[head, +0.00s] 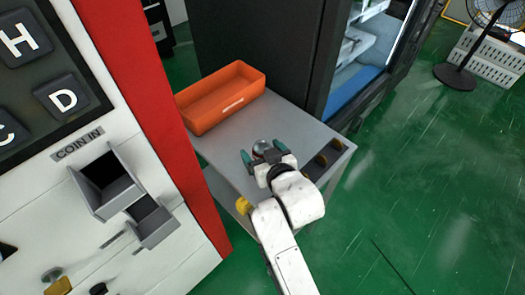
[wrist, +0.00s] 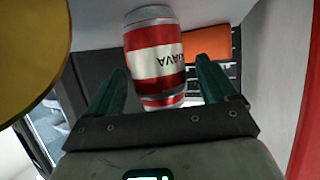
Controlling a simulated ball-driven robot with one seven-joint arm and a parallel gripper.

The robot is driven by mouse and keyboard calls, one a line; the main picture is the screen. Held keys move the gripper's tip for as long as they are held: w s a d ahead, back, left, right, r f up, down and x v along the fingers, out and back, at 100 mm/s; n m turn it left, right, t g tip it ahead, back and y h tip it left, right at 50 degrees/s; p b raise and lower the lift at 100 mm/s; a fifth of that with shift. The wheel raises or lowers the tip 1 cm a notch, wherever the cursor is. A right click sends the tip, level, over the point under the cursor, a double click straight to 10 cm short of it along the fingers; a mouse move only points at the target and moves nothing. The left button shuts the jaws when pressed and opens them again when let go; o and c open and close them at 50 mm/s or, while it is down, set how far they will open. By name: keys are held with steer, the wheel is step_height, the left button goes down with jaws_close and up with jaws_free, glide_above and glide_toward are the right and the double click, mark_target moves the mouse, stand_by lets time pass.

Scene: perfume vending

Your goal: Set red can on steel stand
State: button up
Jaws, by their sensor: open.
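A red and white can with silver ends (wrist: 155,55) shows in the wrist view, its lettering upside down there. In the head view the can's silver top (head: 261,147) shows between the green fingertips of my gripper (head: 264,155). My gripper is open, with one finger on each side of the can. Contact cannot be told. In the wrist view a second red and white band shows below the can, partly behind my gripper; I cannot tell what it belongs to. A grey, metal-looking stand (head: 222,152) is under my gripper, and the can appears to be on or just above its top.
An orange crate (head: 219,97) sits at the far left of the stand's top. A dark cabinet (head: 255,50) stands behind. A red and white vending machine (head: 110,120) is close on the left. Green floor (head: 430,190) lies open at the right, with a fan (head: 456,75) farther back.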

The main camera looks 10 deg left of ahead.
steer(key=shift+r, duration=0.25)
steer(key=v, duration=1.2)
steer(key=shift+f, duration=0.15)
steer(key=s+d+f+m+g+h, duration=0.25)
steer(key=s+d+f, duration=0.2)
steer(key=d, duration=0.45)
steer(key=s+d+f+m+g+h, duration=0.1)
steer(key=s+d+f+g+h, duration=0.2)
steer(key=d+f, duration=0.45)
steer(key=s+d+f+m+g, duration=0.1)
steer(key=s+d+g, duration=0.1)
steer(key=s+d, duration=0.3)
steer(key=s+d+f+m+g+h, duration=0.1)
steer(key=s+d+g, duration=0.2)
steer(key=s, duration=0.9)
steer(key=d, duration=0.2)
steer(key=shift+d+f+m, duration=0.2)
steer(key=shift+d+m, duration=0.15)
steer(key=shift+s, duration=0.15)
steer(key=shift+c, duration=0.2)
